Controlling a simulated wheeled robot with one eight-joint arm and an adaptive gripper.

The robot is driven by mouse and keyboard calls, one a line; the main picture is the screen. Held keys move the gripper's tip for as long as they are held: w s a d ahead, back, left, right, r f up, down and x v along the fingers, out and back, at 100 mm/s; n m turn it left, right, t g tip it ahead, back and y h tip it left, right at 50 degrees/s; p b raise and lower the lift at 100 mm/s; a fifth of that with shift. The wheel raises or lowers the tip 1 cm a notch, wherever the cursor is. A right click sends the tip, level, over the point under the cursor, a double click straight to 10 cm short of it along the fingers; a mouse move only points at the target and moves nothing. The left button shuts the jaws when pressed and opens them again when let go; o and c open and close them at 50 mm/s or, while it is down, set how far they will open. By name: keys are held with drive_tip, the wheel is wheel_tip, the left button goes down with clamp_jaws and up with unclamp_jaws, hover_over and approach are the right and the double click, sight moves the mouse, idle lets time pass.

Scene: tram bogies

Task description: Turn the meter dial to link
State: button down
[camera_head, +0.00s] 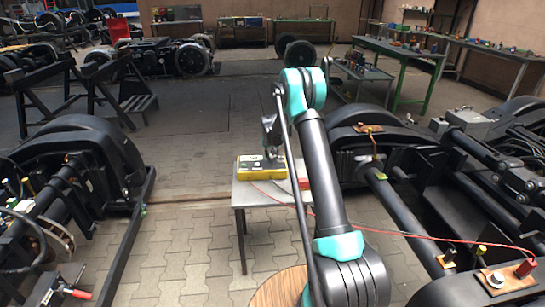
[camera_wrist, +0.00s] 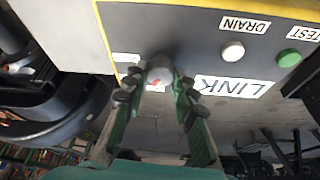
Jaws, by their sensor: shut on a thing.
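The meter (camera_head: 255,178), a yellow-edged box with a grey face, lies on a small grey table. My gripper (camera_head: 270,152) points down onto it. In the wrist view the meter face (camera_wrist: 190,50) carries upside-down labels. The LINK label (camera_wrist: 240,86) is right of my fingers, with DRAIN and TEST above it. My gripper (camera_wrist: 158,84) has its green fingers closed around the meter dial (camera_wrist: 159,70), a dark knob with a paler front. A small red mark shows at the dial. A white label at its left is too small to read. The dial's pointing direction cannot be told.
A white button (camera_wrist: 232,50) and a green button (camera_wrist: 289,58) sit on the meter face. The small table (camera_head: 262,197) stands between black bogies on the left (camera_head: 90,150) and right (camera_head: 365,160). A red cable (camera_head: 420,236) runs from the meter to the right bogie.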

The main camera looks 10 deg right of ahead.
drive_tip(key=shift+m+h, duration=0.4)
drive_tip(key=shift+m, duration=0.8)
drive_tip(key=c, duration=1.2)
unclamp_jaws()
drive_tip(key=v, duration=1.2)
drive_tip(key=shift+w, duration=0.2)
drive_tip(key=shift+s+a, duration=0.1)
